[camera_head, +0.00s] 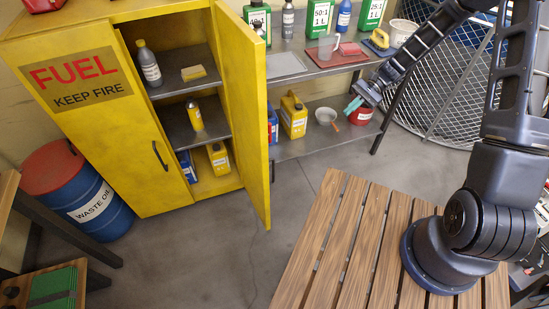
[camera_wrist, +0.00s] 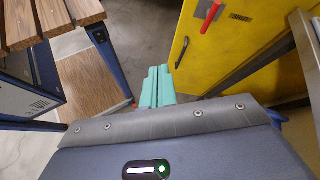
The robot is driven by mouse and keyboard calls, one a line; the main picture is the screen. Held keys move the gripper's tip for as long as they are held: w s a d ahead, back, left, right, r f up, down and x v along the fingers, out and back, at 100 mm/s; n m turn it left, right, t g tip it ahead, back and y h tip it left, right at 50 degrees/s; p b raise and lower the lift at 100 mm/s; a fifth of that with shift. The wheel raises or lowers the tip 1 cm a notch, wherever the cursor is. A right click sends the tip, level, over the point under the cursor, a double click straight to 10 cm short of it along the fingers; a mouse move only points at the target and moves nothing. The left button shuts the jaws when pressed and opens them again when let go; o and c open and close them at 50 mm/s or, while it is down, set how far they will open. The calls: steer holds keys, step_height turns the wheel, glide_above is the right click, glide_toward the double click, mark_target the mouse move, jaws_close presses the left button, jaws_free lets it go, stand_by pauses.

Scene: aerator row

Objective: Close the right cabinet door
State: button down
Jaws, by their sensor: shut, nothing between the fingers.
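The tall yellow fuel cabinet (camera_head: 100,150) stands at the left in the head view. Its left door, with a FUEL sign and black handle, is shut. Its right door (camera_head: 246,110) stands wide open, swung out toward the camera, baring the shelves. In the wrist view a yellow panel (camera_wrist: 220,60) with a black handle, likely this door's outer face, fills the upper right. My gripper (camera_head: 352,105) is to the right of the door, apart from it, in front of the workbench. Its teal fingers show in the wrist view (camera_wrist: 158,85), closed together and empty.
A workbench (camera_head: 310,60) with bottles and a red tray stands right of the cabinet. A wooden slatted table (camera_head: 330,245) is in the foreground. A blue waste-oil drum (camera_head: 90,200) stands left. The grey floor (camera_head: 225,260) in front of the cabinet is clear.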

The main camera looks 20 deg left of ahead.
steer(key=s+a+f+m+g+y, duration=0.2)
steer(key=s+a+f, duration=0.3)
steer(key=f, duration=0.4)
steer(key=s+a+f+m+g+y, duration=0.2)
steer(key=s+a+f+m+y, duration=0.1)
steer(key=a+f, duration=0.55)
steer(key=f+x, duration=0.1)
steer(key=x, duration=1.3)
steer(key=shift+s+d, duration=0.15)
steer(key=shift+d, duration=0.05)
steer(key=shift+f, duration=0.1)
